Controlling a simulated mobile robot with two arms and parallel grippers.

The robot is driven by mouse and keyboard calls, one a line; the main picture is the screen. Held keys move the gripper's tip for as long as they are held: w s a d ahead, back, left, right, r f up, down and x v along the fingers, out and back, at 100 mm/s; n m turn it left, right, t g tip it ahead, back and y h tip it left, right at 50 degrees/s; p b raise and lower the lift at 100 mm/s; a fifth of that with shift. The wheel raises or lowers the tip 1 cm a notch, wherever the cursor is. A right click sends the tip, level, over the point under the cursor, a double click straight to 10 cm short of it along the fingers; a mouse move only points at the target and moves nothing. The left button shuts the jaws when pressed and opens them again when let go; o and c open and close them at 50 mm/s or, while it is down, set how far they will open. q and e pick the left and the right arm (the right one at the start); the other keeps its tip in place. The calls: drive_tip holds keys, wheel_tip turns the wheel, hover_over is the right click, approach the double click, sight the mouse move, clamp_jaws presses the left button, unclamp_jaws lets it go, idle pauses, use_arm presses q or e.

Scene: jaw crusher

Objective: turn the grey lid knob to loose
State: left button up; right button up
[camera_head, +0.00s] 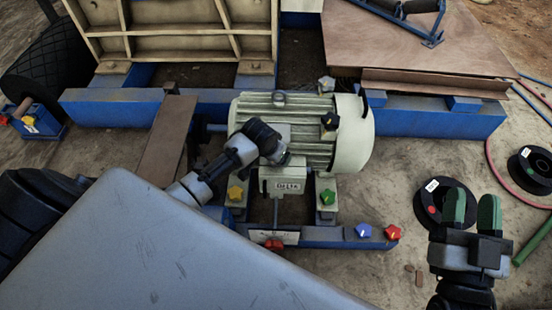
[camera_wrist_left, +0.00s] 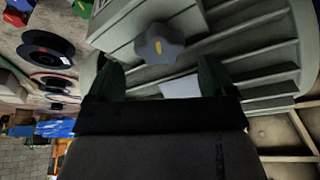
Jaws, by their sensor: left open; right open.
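The grey lid knob (camera_wrist_left: 160,44) shows in the left wrist view as a star-shaped knob with a yellow mark. It lies just beyond my left gripper (camera_wrist_left: 161,77), roughly centred between the two open fingers, which look clear of it. In the head view my left arm reaches over the front of the pale ribbed motor (camera_head: 300,120), near its grey terminal box (camera_head: 284,181). The left fingertips are hard to see there, and I cannot make out the knob under the hand. My right gripper (camera_head: 475,212) is open and empty at the lower right.
Other star knobs stand nearby: black (camera_head: 330,121), yellow (camera_head: 235,193), green (camera_head: 327,197), blue (camera_head: 364,230) and red (camera_head: 392,232). A blue frame (camera_head: 345,240) runs below the motor. Dark reels (camera_head: 530,168) lie on the ground at right.

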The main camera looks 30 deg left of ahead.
use_arm(q)
drive_tip(key=b+x, duration=0.1)
drive_tip(key=x, duration=0.2)
drive_tip(key=shift+w+f+b, duration=0.15)
drive_tip(key=shift+f+b, duration=0.2)
drive_tip(key=shift+b, duration=0.05)
use_arm(e)
drive_tip(key=shift+s+r+t+y, duration=0.35)
drive_tip(key=shift+s+r+t, duration=0.25)
drive_tip(key=shift+r+t, duration=0.3)
drive_tip(key=shift+s+r+t+y, duration=0.3)
drive_tip(key=shift+s+r+t, duration=0.35)
drive_tip(key=shift+t, duration=0.3)
drive_tip(key=shift+s+r+t+y, duration=0.35)
drive_tip(key=shift+s+r+t, duration=0.2)
drive_tip(key=shift+r+t, duration=0.35)
